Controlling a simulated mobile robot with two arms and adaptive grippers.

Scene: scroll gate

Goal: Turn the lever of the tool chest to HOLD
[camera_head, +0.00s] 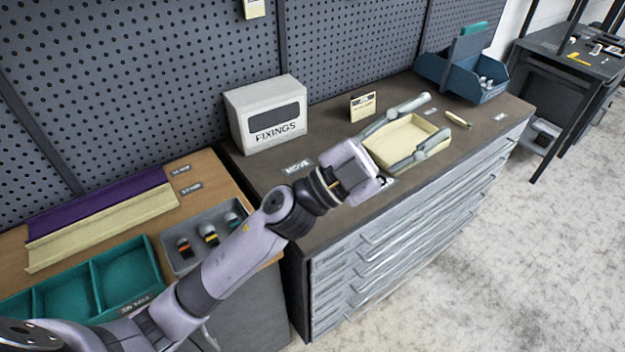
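The tool chest (395,232) is a dark-topped cabinet with several grey drawers. My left gripper (436,116) reaches over its top from the lower left. Its two grey fingers are spread wide, one along each side of a shallow cream tray (405,136). I cannot tell whether they touch the tray. A label reading MOVE (297,167) lies on the chest top left of my gripper. Another small label (388,181) shows beside my wrist, too small to read. I cannot make out the lever; my gripper hides part of the top. My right gripper is out of view.
A white FIXINGS box (267,116) and a small sign (363,106) stand behind my gripper. A blue bin (470,80) is at the chest's far right. A grey tray with small coloured items (188,262) and teal bins (126,275) sit on the left bench.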

